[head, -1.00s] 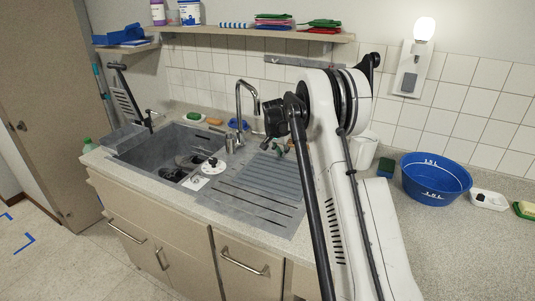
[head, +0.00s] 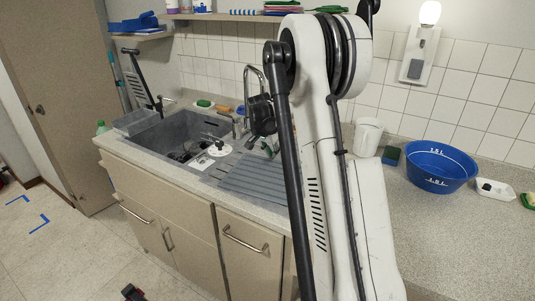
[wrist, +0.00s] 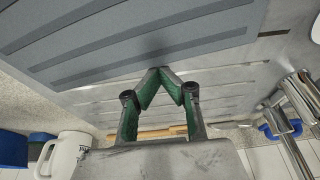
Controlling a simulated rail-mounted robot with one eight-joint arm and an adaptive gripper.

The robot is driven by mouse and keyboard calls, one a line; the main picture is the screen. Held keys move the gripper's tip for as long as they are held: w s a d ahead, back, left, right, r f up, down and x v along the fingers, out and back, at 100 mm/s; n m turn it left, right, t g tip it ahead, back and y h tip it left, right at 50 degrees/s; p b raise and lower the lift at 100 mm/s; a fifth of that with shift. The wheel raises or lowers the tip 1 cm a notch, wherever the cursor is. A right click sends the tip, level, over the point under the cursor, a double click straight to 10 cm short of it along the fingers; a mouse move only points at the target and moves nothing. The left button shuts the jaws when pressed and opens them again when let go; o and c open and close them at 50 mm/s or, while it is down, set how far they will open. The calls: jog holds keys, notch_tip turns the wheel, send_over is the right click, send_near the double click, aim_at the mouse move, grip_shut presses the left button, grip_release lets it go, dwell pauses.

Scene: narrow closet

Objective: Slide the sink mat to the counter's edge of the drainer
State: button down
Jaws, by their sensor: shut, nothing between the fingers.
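The sink mat (head: 258,182) is a blue-grey ribbed sheet lying flat on the drainer. In the head view its near side lies close to the drainer's front edge; the exact gap is hard to tell. In the wrist view the mat (wrist: 130,35) fills the upper left, and bare grooved drainer (wrist: 200,90) shows behind it. My gripper (wrist: 164,68) is shut and empty, its green-padded fingertips together at the mat's back edge; contact is unclear. In the head view my gripper (head: 268,150) is small and partly hidden by my arm, beyond the mat.
A tap (head: 247,90) rises behind. The right counter's front is clear.

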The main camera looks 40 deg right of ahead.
jog(key=shift+r, duration=0.1)
jog(key=p+v, duration=0.4)
jog(key=v, duration=0.6)
